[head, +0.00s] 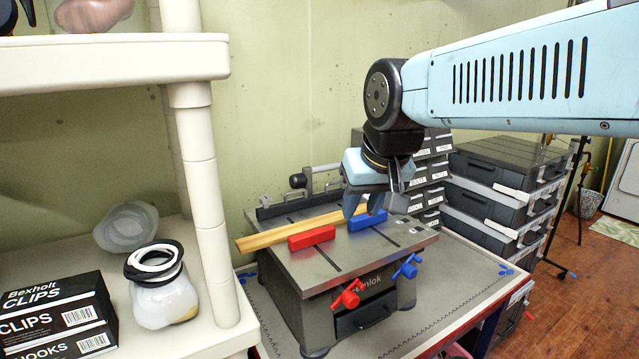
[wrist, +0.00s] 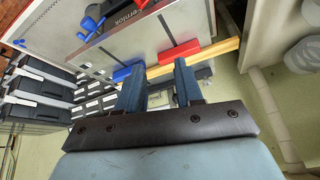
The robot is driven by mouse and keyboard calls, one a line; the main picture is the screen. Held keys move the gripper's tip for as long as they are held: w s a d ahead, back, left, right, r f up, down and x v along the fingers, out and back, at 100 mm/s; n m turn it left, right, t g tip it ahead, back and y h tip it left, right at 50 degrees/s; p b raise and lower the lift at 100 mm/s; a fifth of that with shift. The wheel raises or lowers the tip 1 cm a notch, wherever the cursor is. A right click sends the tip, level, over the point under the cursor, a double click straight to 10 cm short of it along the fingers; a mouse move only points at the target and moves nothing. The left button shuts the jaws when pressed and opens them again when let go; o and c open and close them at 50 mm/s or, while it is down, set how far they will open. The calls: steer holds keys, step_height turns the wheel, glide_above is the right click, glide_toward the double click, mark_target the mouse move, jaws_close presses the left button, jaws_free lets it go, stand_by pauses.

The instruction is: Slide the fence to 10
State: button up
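A grey bench machine (head: 310,262) with a flat slotted top stands on a workbench. A dark rail (head: 290,207), perhaps the fence, runs along its back edge with a bracket on it; I see no readable scale or number 10. A wooden strip (head: 275,236) lies across the top behind a red block (head: 312,237) and a blue block (head: 367,221). My gripper (head: 362,208) is over the machine's right part, close to the blue block. In the wrist view, its two fingers (wrist: 158,80) are apart with nothing held between them. Contact cannot be told.
A red knob (head: 347,298) and a blue knob (head: 407,270) stick out at the machine's front. Drawer units (head: 425,165) and stacked grey cases (head: 500,190) stand behind and right. A cream shelf (head: 110,60) with boxes and a jar is at left.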

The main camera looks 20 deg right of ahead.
steer(key=w+d+r+m+g, duration=0.15)
steer(key=w+r+m, duration=0.3)
steer(key=w, duration=0.55)
steer(key=m+g, duration=0.2)
steer(key=m, duration=0.8)
glide_above(336, 183)
steer(key=s, duration=0.3)
step_height(336, 183, down, 2)
steer(key=w+f, duration=0.1)
steer(key=f, duration=0.3)
steer(key=w+f, duration=0.1)
steer(key=f, duration=0.4)
steer(key=w+f, duration=0.1)
steer(key=f, duration=0.3)
steer(key=shift+f, duration=0.15)
steer(key=shift+c, duration=0.4)
jaws_close()
steer(key=shift+d, duration=0.1)
